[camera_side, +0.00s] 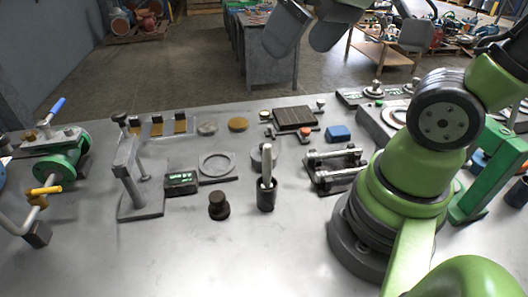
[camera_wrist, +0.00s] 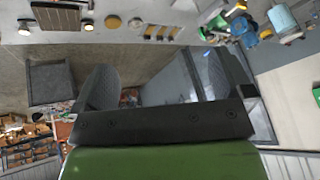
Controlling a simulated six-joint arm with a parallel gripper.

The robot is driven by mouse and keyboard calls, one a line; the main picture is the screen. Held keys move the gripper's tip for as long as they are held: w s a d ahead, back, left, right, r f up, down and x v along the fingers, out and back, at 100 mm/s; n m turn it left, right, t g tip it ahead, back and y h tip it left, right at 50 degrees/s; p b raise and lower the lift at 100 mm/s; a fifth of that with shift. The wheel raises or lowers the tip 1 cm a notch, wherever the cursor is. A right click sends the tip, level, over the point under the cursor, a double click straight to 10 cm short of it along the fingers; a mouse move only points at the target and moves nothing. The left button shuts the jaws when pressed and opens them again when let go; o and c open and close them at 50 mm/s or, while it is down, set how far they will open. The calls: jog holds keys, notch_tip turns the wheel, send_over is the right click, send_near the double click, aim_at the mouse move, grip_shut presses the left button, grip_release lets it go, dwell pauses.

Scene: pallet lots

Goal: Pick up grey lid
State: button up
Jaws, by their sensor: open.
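A flat, round grey disc (camera_side: 208,128), which looks like the grey lid, lies on the far part of the metal table, left of a tan disc (camera_side: 238,124). It also shows small near the top of the wrist view (camera_wrist: 135,22). A second grey disc (camera_side: 256,160) lies behind a dark cup, partly hidden, so I cannot be sure which is the lid. My gripper (camera_side: 298,48) is raised high beyond the table's far edge, well away from both discs. In the wrist view its two fingers (camera_wrist: 153,85) stand wide apart with nothing between them.
The dark cup (camera_side: 266,197) holds an upright light piece. A metal stand (camera_side: 140,207), a grey ring (camera_side: 216,178), a dark knob (camera_side: 219,206), a slatted dark block (camera_side: 295,118) and a blue block (camera_side: 338,133) stand around.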

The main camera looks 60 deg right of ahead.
jog(key=w+d+f+n+g, duration=0.2)
jog(key=w+f+n, duration=0.1)
jog(key=f, duration=0.4)
jog(key=w+d+f+n+g+h, duration=0.1)
jog(key=w+d+f+n+g, duration=0.1)
jog(key=w+f+n, duration=0.2)
jog(key=w+d+f+n+g, duration=0.2)
jog(key=w+d+f+n, duration=0.1)
jog(key=f, duration=0.7)
jog(key=shift+w+d+f+n, duration=0.15)
jog(key=shift+w+n, duration=0.1)
jog(key=shift+n, duration=0.25)
jog(key=shift+w+f, duration=0.2)
jog(key=shift+f, duration=2.95)
jog(key=c, duration=1)
